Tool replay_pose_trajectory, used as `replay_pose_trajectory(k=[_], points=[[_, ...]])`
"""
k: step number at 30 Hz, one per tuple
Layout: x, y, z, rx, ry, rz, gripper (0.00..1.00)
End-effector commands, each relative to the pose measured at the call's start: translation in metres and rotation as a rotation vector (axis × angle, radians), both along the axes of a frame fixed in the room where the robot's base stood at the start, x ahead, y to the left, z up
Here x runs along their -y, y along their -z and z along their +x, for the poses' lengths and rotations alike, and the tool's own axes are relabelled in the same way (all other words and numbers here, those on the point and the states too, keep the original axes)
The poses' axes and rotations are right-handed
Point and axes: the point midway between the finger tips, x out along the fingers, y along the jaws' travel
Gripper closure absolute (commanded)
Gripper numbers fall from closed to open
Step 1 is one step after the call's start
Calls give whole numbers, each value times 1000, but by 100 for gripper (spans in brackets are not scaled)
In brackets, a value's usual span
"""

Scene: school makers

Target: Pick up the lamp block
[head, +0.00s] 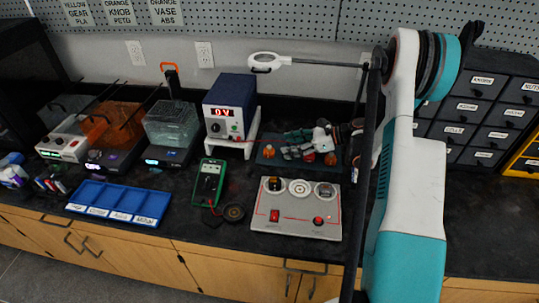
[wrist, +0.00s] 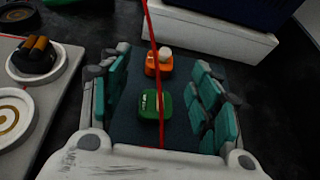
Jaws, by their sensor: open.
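My gripper (head: 308,142) is open above a dark blue-grey mat (head: 265,160); its teal-padded fingers also show in the wrist view (wrist: 160,90). In the wrist view, a green block (wrist: 150,104) with a small label lies between the fingers. An orange block with a pale rounded top (wrist: 158,65) sits just beyond it; this looks like a lamp block, but I cannot read any label on it. Nothing is held. In the head view, small orange pieces (head: 330,159) show on the mat beside the gripper, which hides part of the mat.
A grey panel (head: 300,228) with dials and switches lies in front of the mat. A power supply (head: 228,95) on a white stand is behind left, with a green multimeter (head: 208,182) nearby. A thin red wire (wrist: 149,25) crosses the wrist view. Labelled drawers (head: 480,110) stand at right.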

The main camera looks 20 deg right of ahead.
Motion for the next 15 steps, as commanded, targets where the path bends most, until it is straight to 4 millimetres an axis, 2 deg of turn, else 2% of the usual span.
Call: replay_pose_trajectory(k=[3,15], points=[[-15,9,11,1,-3,-1,43],[-36,17,27,1,0,1,43]])
